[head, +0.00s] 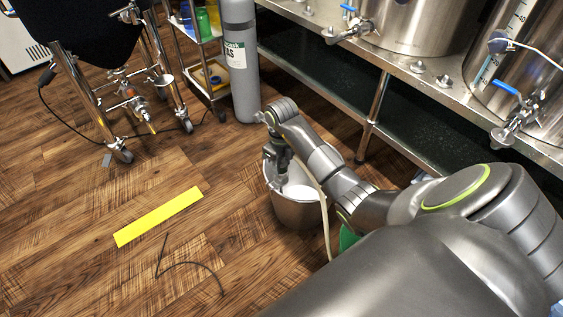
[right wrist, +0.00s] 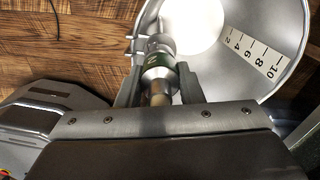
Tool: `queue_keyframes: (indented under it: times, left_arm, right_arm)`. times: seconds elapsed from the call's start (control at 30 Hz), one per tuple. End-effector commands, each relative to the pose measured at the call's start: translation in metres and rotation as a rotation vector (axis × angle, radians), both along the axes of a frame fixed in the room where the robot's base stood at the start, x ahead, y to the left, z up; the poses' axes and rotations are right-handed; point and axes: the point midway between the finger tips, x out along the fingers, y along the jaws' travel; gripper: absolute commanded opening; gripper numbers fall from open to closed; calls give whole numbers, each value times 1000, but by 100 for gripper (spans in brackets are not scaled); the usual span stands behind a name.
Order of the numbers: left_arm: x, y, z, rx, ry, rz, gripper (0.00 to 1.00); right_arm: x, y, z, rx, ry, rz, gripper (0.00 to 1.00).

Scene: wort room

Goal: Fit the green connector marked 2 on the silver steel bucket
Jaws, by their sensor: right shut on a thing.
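The silver steel bucket (head: 297,214) stands on the wood floor, with pale content inside. In the right wrist view its inner wall (right wrist: 285,40) carries a numbered scale. My right gripper (head: 277,180) is at the bucket's left rim. Its fingers (right wrist: 160,82) are shut around the silver connector with a green band (right wrist: 158,62), and the mark on the band is too small to read surely. The connector's far end points at the bucket's rim side and overlaps it in view. I cannot tell whether they are joined. A tan hose end (right wrist: 158,96) is at the connector's near end. My left gripper is out of view.
A cream hose (head: 326,212) hangs beside my right forearm. A grey gas cylinder (head: 239,70) and a steel bench (head: 405,78) with tanks stand behind the bucket. A yellow strip (head: 158,217) and a dark cable (head: 190,263) lie on the floor. The floor left of the bucket is mostly clear.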

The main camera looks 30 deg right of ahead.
Motion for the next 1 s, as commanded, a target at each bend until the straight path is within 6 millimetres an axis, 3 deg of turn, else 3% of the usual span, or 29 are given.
queue_keyframes:
  times: [1.0]
  left_arm:
    - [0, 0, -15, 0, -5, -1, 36]
  right_arm:
    - [0, 0, -21, 0, -1, 0, 7]
